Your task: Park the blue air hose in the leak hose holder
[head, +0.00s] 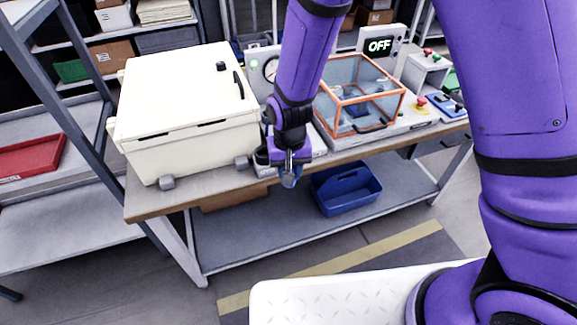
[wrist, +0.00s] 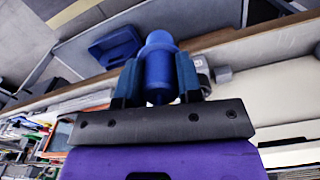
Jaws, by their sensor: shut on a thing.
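My gripper (head: 289,172) is in front of the bench's front edge, between the white box and the orange-framed clear box. In the wrist view my gripper (wrist: 160,82) has its two dark blue fingers on either side of a blue rounded cylinder, the end of the blue air hose (wrist: 159,62), and is shut on it. In the head view only a small blue piece (head: 289,181) shows below the fingers. The rest of the hose is not visible. I cannot clearly pick out the leak hose holder; a grey ring-like part (wrist: 203,76) shows beside the right finger in the wrist view.
The white box (head: 185,110) stands on the bench (head: 210,188), with grey knobs (head: 242,162) at its lower front. A blue tote (head: 345,190) is on the lower shelf.

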